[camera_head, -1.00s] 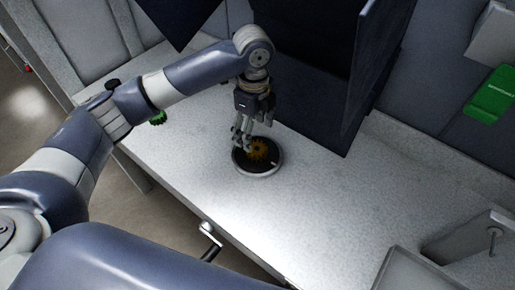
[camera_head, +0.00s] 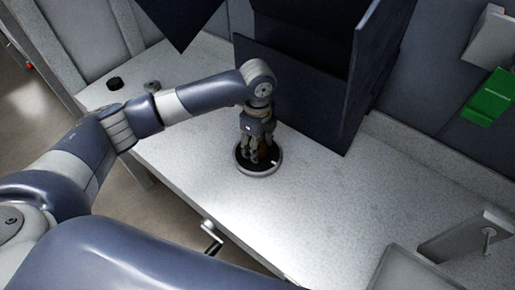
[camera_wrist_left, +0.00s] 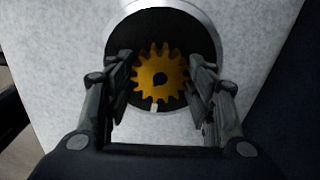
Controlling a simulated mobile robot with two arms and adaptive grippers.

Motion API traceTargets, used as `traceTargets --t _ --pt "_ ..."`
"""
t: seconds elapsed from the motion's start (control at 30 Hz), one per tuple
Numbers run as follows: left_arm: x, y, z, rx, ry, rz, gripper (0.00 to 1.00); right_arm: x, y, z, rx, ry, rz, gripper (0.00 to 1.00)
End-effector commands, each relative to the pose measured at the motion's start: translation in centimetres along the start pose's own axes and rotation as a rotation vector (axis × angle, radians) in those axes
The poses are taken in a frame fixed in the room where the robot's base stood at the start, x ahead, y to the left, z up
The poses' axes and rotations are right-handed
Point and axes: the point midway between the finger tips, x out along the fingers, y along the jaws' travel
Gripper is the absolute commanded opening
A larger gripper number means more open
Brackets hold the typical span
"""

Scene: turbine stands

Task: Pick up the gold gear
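The gold gear (camera_wrist_left: 160,75) shows in the left wrist view, lying flat over the dark middle of a round holder with a pale rim (camera_wrist_left: 205,20). My left gripper (camera_wrist_left: 162,78) is open, one finger on each side of the gear, with dark gaps showing between fingers and teeth. In the head view my left gripper (camera_head: 257,158) points down over the round holder (camera_head: 259,174) and hides nearly all of the gear. My right gripper is not in view.
The holder stands on a pale speckled worktop (camera_head: 330,200). A dark open bin (camera_head: 300,90) stands close behind the gripper. A green box (camera_head: 489,97) is at the far right. A handle (camera_head: 210,237) sticks out at the front edge. The worktop's middle right is clear.

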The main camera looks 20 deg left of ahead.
Motion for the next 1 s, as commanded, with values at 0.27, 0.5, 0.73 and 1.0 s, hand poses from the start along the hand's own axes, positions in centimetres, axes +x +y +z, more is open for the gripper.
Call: traceTargets --t 0.27,0.5,0.73,1.0 --pt "-0.1 -0.1 0.0 0.0 0.0 -0.001 0.06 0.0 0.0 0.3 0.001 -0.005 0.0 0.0" --pt "-0.5 -0.1 0.0 0.0 0.0 -0.003 0.06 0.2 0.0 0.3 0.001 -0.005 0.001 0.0" --pt "-3.0 -0.2 0.0 0.0 0.001 -0.006 0.06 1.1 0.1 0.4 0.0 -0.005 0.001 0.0" --pt "-3.9 4.7 -0.5 0.003 0.0 -0.001 0.06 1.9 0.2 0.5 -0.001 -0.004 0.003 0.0"
